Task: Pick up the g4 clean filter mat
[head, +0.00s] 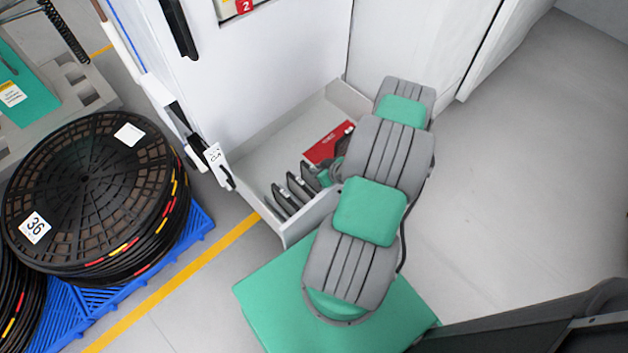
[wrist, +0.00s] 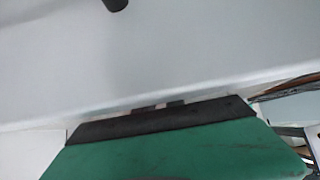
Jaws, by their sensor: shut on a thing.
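Several thin dark filter mats (head: 290,192) stand on edge in a row in the open white bin at the foot of the cabinet. My gripper (head: 322,176) is low in the bin, at the right end of this row, partly hidden by my arm. It is shut on the mat at that end, the g4 clean filter mat (head: 308,171). No lettering on it can be read. In the wrist view a dark strip and a broad green surface fill the lower part, and the fingertips cannot be made out.
A red box (head: 329,143) lies behind my gripper in the bin. The bin's white front wall (head: 312,217) stands close by. The white cabinet (head: 265,70) rises behind. Black cable reels (head: 90,190) on a blue pallet (head: 190,225) stand left. Floor at right is clear.

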